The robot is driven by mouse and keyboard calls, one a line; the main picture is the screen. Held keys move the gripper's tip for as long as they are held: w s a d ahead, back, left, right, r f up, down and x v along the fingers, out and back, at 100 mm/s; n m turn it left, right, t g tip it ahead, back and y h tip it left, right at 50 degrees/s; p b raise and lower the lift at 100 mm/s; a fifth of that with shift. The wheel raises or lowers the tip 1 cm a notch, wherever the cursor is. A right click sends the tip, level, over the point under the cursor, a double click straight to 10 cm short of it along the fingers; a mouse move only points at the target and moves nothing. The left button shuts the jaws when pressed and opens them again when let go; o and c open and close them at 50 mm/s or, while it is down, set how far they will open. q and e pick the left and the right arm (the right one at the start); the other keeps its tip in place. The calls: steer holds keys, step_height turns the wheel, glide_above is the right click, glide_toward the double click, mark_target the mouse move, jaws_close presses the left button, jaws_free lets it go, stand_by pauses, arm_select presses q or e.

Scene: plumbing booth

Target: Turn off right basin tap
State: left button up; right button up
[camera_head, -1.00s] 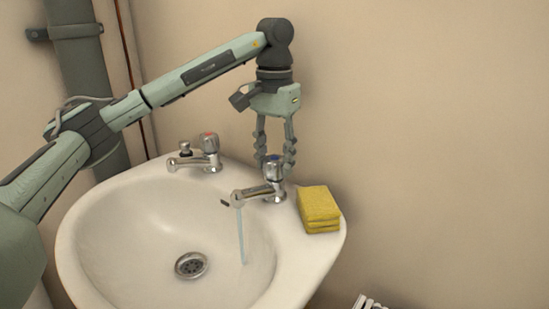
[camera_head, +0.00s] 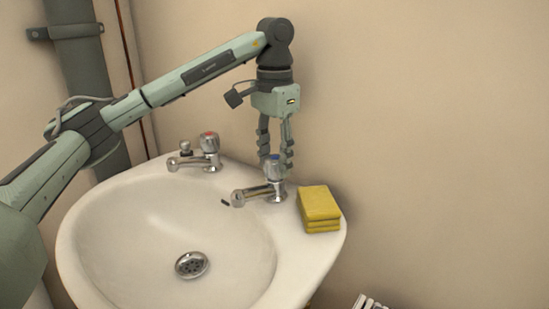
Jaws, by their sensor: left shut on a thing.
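The right basin tap (camera_head: 262,193) is chrome with a blue-marked handle (camera_head: 273,170) and stands at the back right of the white basin (camera_head: 100,240). No water shows under its spout. My left gripper (camera_head: 275,168) points down over this tap from above and is shut on its handle, with fingers on both sides. The left basin tap (camera_head: 198,157), chrome with a red-marked top, stands apart to the left. My right gripper is not in view.
A stack of yellow sponges (camera_head: 319,208) sits on the basin rim just right of the right tap. A dark grey pipe (camera_head: 85,90) runs up the wall at the left. The wall to the right is bare. The drain (camera_head: 191,265) is in the bowl.

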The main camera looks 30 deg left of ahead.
mark_target(275, 158)
arm_select(q)
steer(key=o, duration=1.2)
steer(key=shift+c, duration=0.2)
step_height(275, 158, up, 12)
